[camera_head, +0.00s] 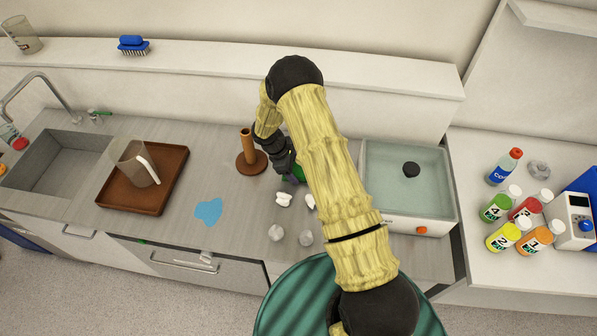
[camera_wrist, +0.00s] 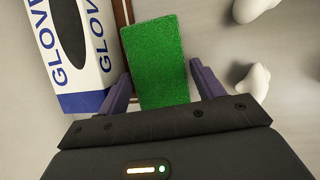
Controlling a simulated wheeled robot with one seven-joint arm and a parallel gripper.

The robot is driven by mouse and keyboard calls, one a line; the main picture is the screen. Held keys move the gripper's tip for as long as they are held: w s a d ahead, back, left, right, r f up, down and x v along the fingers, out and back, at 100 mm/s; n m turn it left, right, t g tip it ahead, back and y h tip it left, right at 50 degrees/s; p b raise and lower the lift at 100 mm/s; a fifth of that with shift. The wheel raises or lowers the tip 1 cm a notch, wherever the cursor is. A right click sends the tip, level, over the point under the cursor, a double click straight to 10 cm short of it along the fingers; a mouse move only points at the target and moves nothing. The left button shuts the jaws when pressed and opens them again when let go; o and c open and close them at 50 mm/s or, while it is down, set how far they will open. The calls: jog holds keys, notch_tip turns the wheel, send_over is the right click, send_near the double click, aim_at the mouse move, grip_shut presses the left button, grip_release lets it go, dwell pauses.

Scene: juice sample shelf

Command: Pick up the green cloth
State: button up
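The green cloth (camera_wrist: 157,50) is a flat, textured rectangle in the wrist view, lying between the two purple fingers of my gripper (camera_wrist: 160,68). The fingers are apart, one beside each long edge of the cloth, and I cannot tell whether either touches it. In the head view only a bit of green cloth (camera_head: 297,174) shows beside my dark gripper (camera_head: 288,167); my arm hides the rest.
A glove box (camera_wrist: 75,50) stands close left of the cloth in the wrist view. White lumpy pieces (camera_wrist: 255,80) lie to the right. A brown upright holder (camera_head: 248,150), a brown tray (camera_head: 145,185) with a jug, and a water-filled basin (camera_head: 405,200) are nearby.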

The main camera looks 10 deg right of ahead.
aim_at(294, 169)
jog(key=c, duration=0.5)
jog(key=shift+w+r+b, duration=0.15)
jog(key=shift+r+b, duration=0.15)
jog(key=shift+r, duration=0.15)
notch_tip(294, 169, up, 8)
jog(key=b, duration=0.2)
jog(key=shift+f+b, duration=0.15)
jog(key=shift+b, duration=0.25)
jog(key=shift+r, duration=0.7)
jog(key=shift+o, duration=0.8)
jog(key=shift+c, duration=0.5)
